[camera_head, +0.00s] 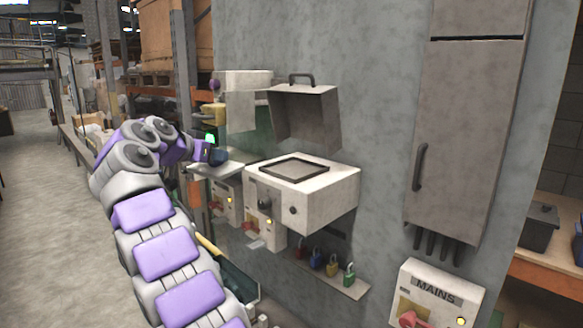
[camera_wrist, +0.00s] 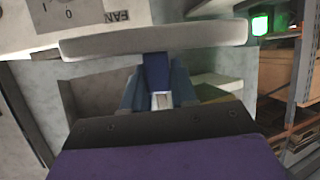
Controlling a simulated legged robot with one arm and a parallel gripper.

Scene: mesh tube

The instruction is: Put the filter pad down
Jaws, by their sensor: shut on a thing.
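The filter pad shows in the wrist view as a long pale grey slab (camera_wrist: 155,38), seen nearly edge-on across the top. My gripper (camera_wrist: 160,88) has its blue fingers shut just below the slab, around a blue piece at its middle. In the head view my gripper (camera_head: 217,156) is at the far end of my purple and grey arm, beside a white switch box (camera_head: 228,192). In the wrist view a panel marked FAN (camera_wrist: 85,12) lies behind the slab's left part.
A white box with a dark square frame on top (camera_head: 335,185) and a raised grey hood (camera_head: 305,118) stands right of my gripper. Several padlocks (camera_head: 332,268) sit on a ledge below. A grey cabinet (camera_head: 460,130) and a MAINS box (camera_head: 437,290) are at right. The left floor is clear.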

